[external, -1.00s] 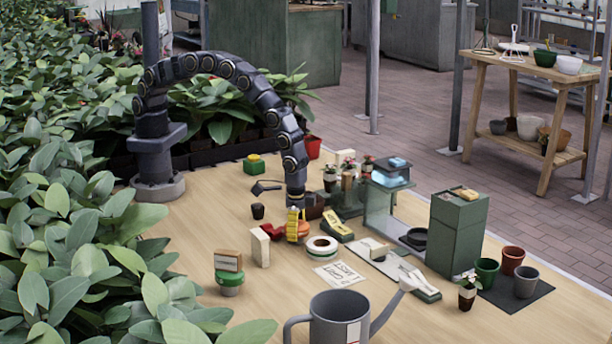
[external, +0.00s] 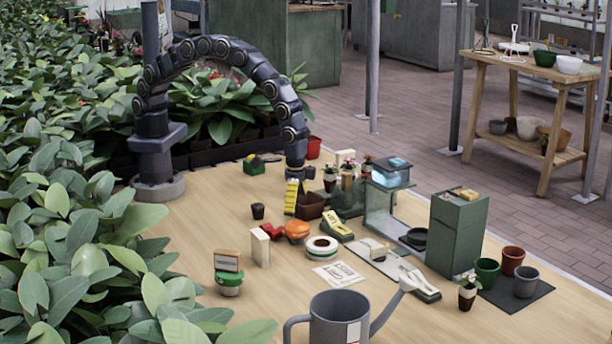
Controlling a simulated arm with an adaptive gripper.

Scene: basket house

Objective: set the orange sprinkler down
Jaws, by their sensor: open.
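The orange sprinkler (external: 297,229) rests on the wooden table, between a red object and a white roll of tape. My gripper (external: 292,206) is above and slightly behind it, pointing down, with a yellow part showing at its end. The gripper is open and apart from the sprinkler, with nothing seen held in it. Its fingers are small in this view, and the gap between them is hard to make out.
A red object (external: 272,231) and a cream block (external: 260,247) are left of the sprinkler. The tape roll (external: 321,247) is close on its right. A brown container (external: 310,206) is beside my gripper.

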